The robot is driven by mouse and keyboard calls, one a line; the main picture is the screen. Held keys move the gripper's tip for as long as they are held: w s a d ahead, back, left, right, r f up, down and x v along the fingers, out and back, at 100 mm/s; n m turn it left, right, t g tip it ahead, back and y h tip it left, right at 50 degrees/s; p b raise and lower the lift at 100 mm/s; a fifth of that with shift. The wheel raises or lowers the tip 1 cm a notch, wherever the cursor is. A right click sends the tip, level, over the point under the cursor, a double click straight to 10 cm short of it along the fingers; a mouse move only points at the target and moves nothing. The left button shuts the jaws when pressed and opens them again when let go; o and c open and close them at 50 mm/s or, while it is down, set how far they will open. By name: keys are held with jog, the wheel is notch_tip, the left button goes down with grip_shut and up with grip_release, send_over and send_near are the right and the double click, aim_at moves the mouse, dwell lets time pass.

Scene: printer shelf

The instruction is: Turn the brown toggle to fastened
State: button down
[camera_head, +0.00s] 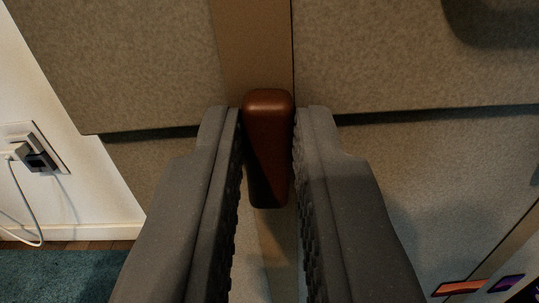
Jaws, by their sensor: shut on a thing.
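The brown toggle (267,140) is a rounded reddish-brown bar in the middle of the view. It stands upright, long side up and down, over the seam of the grey-beige panels. My gripper (267,125) has a dark grey finger on each side of it. The fingers are shut on the toggle near their tips. The toggle's upper end sticks up slightly above the fingertips.
Grey-beige panels (410,60) fill the area behind the toggle, with a dark horizontal gap on both sides. A wall socket (35,147) with a white plug and cable is at the left. Orange (460,287) and purple (507,283) items lie at the lower right.

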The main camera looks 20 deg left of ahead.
jog(key=shift+a+r+n+p, duration=0.15)
jog(key=shift+n+p, duration=0.35)
jog(key=shift+p, duration=0.5)
jog(key=c, duration=1.4)
grip_release()
jog(key=shift+s, duration=0.1)
jog(key=p+v, duration=0.4)
jog(key=v, duration=0.9)
jog(key=shift+s+f, duration=0.2)
jog(key=shift+s, duration=0.1)
